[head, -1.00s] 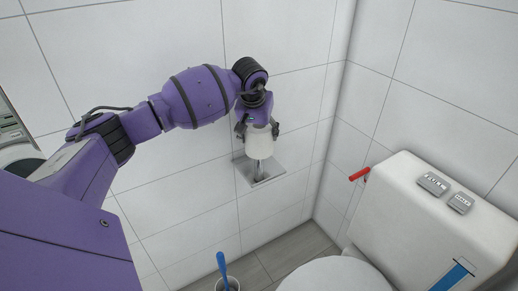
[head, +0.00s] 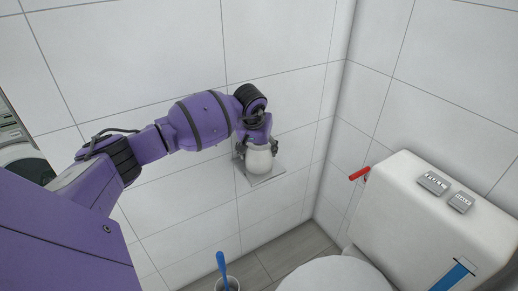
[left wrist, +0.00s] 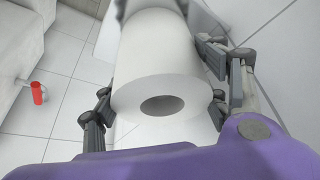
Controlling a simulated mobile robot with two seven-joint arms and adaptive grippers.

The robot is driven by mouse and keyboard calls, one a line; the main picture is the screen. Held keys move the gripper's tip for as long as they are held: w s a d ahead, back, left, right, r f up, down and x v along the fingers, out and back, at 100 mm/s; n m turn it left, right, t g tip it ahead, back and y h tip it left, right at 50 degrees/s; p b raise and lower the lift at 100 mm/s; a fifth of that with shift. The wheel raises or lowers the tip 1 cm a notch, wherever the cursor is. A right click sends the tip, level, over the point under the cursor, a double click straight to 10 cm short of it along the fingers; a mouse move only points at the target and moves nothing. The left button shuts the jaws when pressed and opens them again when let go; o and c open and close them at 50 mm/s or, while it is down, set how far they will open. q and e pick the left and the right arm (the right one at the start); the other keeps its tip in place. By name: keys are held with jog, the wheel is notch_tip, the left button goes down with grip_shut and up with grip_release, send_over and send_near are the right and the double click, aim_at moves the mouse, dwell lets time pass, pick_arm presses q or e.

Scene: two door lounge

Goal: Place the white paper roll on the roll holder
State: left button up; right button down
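The white paper roll (head: 259,161) is upright between the fingers of my left gripper (head: 258,147). In the left wrist view the roll (left wrist: 155,65) has its round end and dark core hole facing the camera, with a finger against each side. My left gripper is shut on it. The roll holder (head: 279,172) is a metal plate on the tiled wall. The roll is low over the plate and covers the holder's upright post, so I cannot tell if it rests on the plate. My right gripper is not in view.
A white toilet (head: 420,215) with flush buttons stands at the right. A red handle (head: 359,174) sticks out beside its tank. A blue-handled brush (head: 222,265) stands in a cup on the floor below the holder.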

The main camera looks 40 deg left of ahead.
pick_arm(q)
jog(key=o, duration=0.4)
jog(key=shift+c, duration=0.2)
jog(key=shift+s+r, duration=0.1)
jog(key=shift+r, duration=0.45)
jog(key=v, duration=1.1)
jog(key=shift+p, duration=0.35)
